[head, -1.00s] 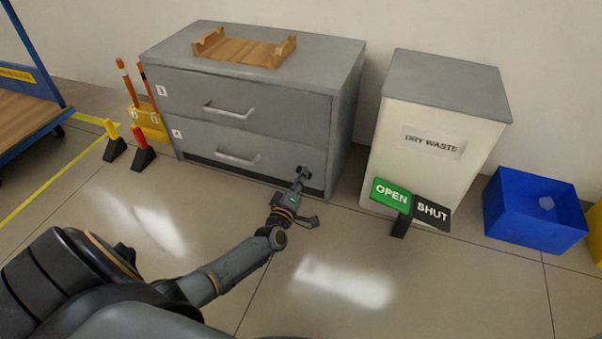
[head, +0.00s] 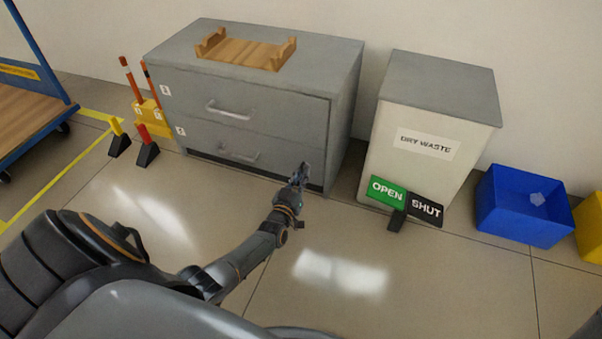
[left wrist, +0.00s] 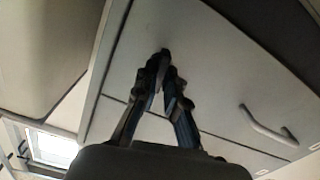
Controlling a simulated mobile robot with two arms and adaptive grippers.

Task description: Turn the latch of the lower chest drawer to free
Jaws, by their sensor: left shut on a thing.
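The grey chest (head: 345,115) has two drawers with bar handles. The lower drawer (head: 275,150) is closed, with its handle (head: 238,153) left of my gripper. My left gripper (head: 303,168) is at the right end of the lower drawer front. In the left wrist view, its two fingers (left wrist: 164,62) converge on a small dark latch (left wrist: 164,52) on the grey drawer face (left wrist: 205,75). The fingers are shut on the latch and cover most of it, so its angle cannot be told. My right gripper is not in view.
A wooden cradle (head: 245,52) sits on the chest. A dry waste bin (head: 420,150) stands to the right, with a green OPEN and black SHUT sign (head: 387,191) before it. A blue crate (head: 500,205) is further right. Yellow and red markers (head: 147,150) stand left. The floor in front is clear.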

